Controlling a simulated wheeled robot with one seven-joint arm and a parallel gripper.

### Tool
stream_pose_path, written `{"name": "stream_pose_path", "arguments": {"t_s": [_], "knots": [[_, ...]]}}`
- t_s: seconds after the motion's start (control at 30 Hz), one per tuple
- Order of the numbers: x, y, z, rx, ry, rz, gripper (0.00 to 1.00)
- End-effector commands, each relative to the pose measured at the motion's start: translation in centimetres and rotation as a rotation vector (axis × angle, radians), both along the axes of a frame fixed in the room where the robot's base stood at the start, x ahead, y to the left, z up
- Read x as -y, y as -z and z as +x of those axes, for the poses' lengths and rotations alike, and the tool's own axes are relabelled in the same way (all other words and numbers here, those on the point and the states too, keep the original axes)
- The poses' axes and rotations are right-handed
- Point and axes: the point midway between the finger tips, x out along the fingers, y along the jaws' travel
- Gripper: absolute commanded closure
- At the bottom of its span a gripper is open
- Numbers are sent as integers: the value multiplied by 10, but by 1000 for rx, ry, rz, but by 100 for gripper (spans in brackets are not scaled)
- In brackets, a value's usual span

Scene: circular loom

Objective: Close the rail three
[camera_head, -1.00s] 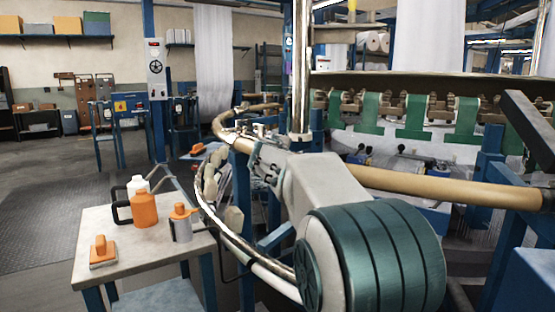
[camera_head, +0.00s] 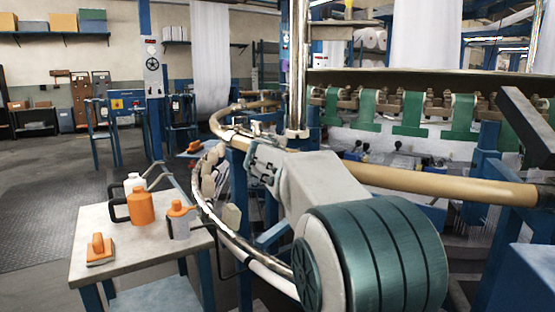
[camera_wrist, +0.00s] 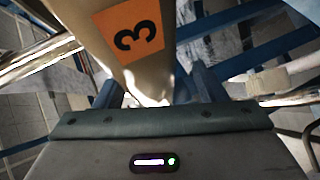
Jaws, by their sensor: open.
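A beige rail section with an orange label marked 3 (camera_wrist: 128,32) fills the upper middle of the wrist view. Its lower end narrows to a pale tip close in front of my gripper (camera_wrist: 155,95). The gripper is open, with dark blue parts on both sides of the rail's end; I cannot tell if they touch it. In the head view my gripper (camera_head: 262,162) is at the curved rail on the left of the loom, partly hidden behind my arm. A long beige rail (camera_head: 455,185) runs right from behind my arm. The label does not show in the head view.
A small table (camera_head: 135,258) at the left holds an orange jug (camera_head: 140,208), an orange-topped can (camera_head: 179,222) and an orange-handled block (camera_head: 99,250). A chrome post (camera_head: 298,70) stands behind my arm. Open floor lies at the far left.

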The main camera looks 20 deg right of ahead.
Motion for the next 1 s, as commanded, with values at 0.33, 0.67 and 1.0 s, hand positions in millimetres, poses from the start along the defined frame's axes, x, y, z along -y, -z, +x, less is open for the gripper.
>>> {"name": "stream_pose_path", "arguments": {"t_s": [0.33,0.67,1.0], "knots": [[-29,-20,-57,2,-1,-1,35],[-52,-34,-103,-1,1,0,35],[-57,-35,-112,-3,2,0,35]]}}
